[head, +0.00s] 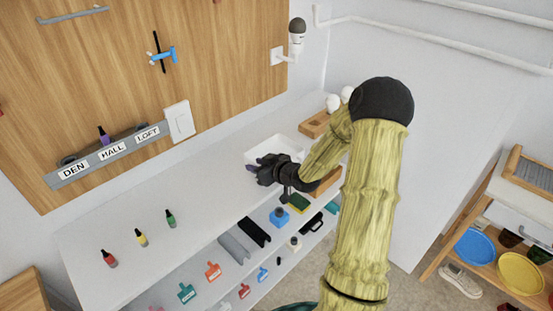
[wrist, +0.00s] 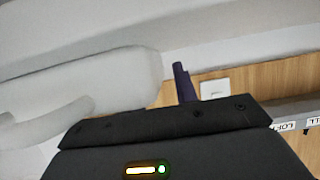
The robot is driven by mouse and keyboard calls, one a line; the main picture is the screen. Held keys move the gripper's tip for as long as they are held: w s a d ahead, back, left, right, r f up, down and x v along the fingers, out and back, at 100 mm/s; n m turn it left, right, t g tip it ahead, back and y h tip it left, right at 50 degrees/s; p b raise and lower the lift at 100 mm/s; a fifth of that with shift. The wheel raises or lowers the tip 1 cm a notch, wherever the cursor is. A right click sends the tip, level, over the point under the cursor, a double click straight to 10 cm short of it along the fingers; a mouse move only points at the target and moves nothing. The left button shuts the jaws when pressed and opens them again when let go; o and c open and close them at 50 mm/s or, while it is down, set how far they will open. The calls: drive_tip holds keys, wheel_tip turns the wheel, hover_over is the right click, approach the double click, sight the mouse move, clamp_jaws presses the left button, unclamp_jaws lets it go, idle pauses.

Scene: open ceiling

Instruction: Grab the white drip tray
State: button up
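The white drip tray (head: 272,147) appears as a shallow white tray on the long pale counter in the head view, with its near side partly hidden by my gripper (head: 257,166). My gripper is at the tray's near left edge; I cannot tell whether it touches it. In the wrist view, one dark purple finger (wrist: 183,83) shows, and a large blurred white form, perhaps the tray, fills the left and hides where the other finger would be. I cannot see whether anything is between the fingers.
Red, yellow and green small bottles (head: 142,238) stand on the counter's left part. A wooden box (head: 315,124) stands behind the tray, and another wooden piece (head: 327,182) lies to its right. A labelled grey rail (head: 110,153) runs along the wooden wall panel.

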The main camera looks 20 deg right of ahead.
clamp_jaws()
drive_tip(key=shift+r, duration=0.15)
wheel_tip(320, 180, up, 10)
drive_tip(key=shift+f+p, duration=0.1)
drive_tip(key=shift+p, duration=0.45)
idle(0.6)
